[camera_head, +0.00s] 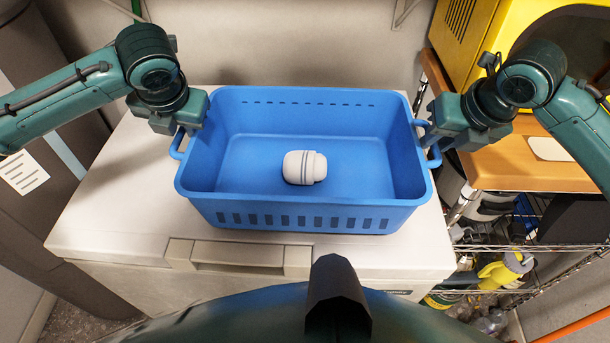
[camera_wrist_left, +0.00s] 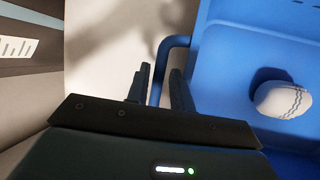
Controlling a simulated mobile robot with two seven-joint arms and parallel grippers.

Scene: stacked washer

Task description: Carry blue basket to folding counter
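The blue basket (camera_head: 300,214) is upright on top of the white machine, with a loop handle on each short side. A white rolled item with grey stripes (camera_head: 304,167) lies in it; it also shows in the left wrist view (camera_wrist_left: 281,98). My left gripper (camera_head: 184,130) is at the left handle; in the left wrist view its two fingers (camera_wrist_left: 162,88) stand close on either side of the handle bar (camera_wrist_left: 170,46). My right gripper (camera_head: 432,138) is at the right handle; its fingers are mostly hidden, so its grip does not show.
The white machine (camera_head: 110,215) has free top on the left and in front. A wooden surface (camera_head: 530,160) stands to the right, with a yellow machine (camera_head: 475,38) behind it. A wire rack (camera_head: 545,248) with bottles is below. A wall is close behind.

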